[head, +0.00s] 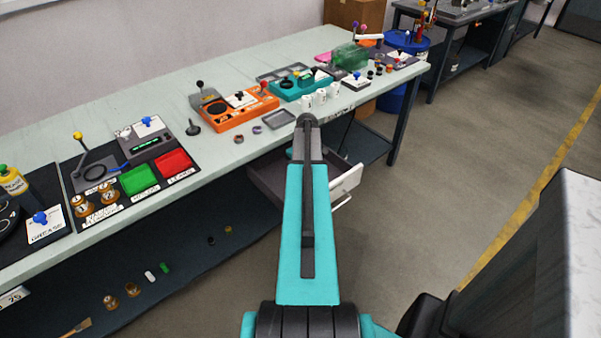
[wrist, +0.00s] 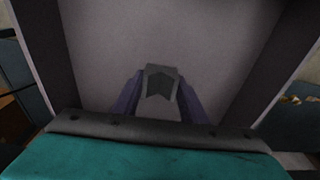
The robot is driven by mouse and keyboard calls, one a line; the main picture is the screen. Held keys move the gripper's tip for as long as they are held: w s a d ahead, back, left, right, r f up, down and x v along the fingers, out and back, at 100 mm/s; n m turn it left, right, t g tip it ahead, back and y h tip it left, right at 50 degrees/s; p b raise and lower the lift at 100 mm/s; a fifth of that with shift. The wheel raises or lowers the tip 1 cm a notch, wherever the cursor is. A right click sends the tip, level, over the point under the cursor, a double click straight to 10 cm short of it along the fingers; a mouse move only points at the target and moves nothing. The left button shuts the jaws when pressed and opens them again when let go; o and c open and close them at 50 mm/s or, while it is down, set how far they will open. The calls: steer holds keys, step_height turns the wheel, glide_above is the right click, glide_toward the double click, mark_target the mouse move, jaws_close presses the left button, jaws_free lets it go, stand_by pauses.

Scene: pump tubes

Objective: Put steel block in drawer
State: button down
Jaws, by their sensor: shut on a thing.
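The steel block (wrist: 161,84) is a small grey piece with a darker face in the wrist view. My gripper (wrist: 160,92) is shut on it, with one purple-grey finger on each side. The drawer (head: 346,182) hangs open below the bench, with a pale front panel and grey inside. In the wrist view the drawer's bare floor (wrist: 165,35) and side walls surround the block and fingers. I cannot tell whether the block touches the floor. In the head view my arm hides the gripper, the block and part of the drawer.
The long bench (head: 225,165) bears an orange unit (head: 235,112), a teal unit (head: 295,84), white cups (head: 320,97), and green (head: 139,179) and red (head: 174,163) trays. A lower shelf (head: 190,265) holds small parts. The floor (head: 440,180) to the right is clear.

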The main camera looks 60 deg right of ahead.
steer(key=shift+f, duration=0.1)
steer(key=c, duration=1.1)
jaws_free()
steer(key=shift+s+a+r+b, duration=0.15)
steer(key=shift+s+r, duration=0.1)
steer(key=shift+r, duration=1.75)
steer(key=shift+s+r+b, duration=0.15)
steer(key=shift+s+r, duration=0.05)
steer(key=shift+r, duration=1.85)
steer(key=shift+s+a+r+b, duration=0.15)
steer(key=shift+s+r, duration=0.1)
steer(key=shift+r, duration=1.75)
steer(key=shift+r, duration=0.1)
